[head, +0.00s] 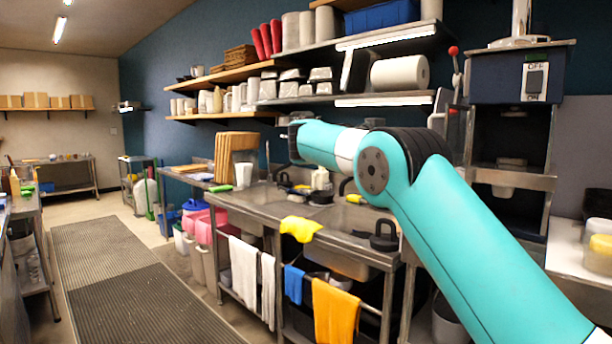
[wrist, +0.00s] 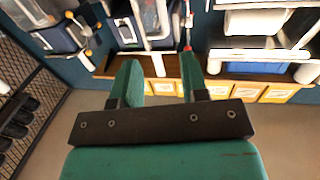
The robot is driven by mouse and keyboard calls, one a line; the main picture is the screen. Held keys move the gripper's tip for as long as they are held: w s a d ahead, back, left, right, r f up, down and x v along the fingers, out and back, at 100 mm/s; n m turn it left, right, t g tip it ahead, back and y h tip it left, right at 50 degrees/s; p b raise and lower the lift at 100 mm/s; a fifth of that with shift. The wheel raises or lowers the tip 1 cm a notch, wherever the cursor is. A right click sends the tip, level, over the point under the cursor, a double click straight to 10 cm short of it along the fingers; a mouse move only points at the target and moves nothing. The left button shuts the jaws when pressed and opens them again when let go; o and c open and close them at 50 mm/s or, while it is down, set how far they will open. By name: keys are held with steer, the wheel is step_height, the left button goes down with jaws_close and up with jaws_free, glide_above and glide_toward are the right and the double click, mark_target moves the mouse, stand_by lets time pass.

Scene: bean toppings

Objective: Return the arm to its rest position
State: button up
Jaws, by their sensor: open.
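My gripper (wrist: 158,72) shows in the wrist view with its two fingers apart and nothing between them. Its green fingers rise from a dark crossbar. In the head view my turquoise arm (head: 465,235) reaches up from the lower right, bends at a dark joint and points left across the sink counter. Its far end is in front of the lower wall, below the shelves; the fingers cannot be made out there.
A steel sink counter (head: 335,243) with hanging cloths stands below the arm. Loaded wall shelves (head: 290,100) are above it. A dark blue machine (head: 515,78) stands at right. The matted aisle (head: 125,270) at left is clear. The wrist view shows a shelf edge (wrist: 240,78) beyond the fingers.

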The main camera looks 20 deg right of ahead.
steer(key=w+a+f+n+t+y, duration=0.3)
steer(key=a+n+t+y, duration=0.2)
steer(key=a+n+y, duration=0.15)
steer(key=s+a+f+n+y, duration=0.4)
steer(key=a, duration=0.3)
steer(key=s+a+f+n+y, duration=0.4)
steer(key=a, duration=0.3)
steer(key=s+a+f+n+g+y, duration=0.2)
steer(key=s+a+f+g, duration=0.1)
steer(key=s, duration=0.8)
steer(key=s+a+f+n+g+y, duration=0.3)
steer(key=s+a, duration=0.3)
steer(key=s, duration=0.5)
steer(key=s+a+f+n+g+y, duration=0.2)
steer(key=s+a+f+n, duration=0.1)
steer(key=s, duration=0.9)
step_height(320, 180, down, 2)
steer(key=shift+a+f+g, duration=0.1)
steer(key=shift+a+g, duration=0.3)
steer(key=shift+a, duration=0.4)
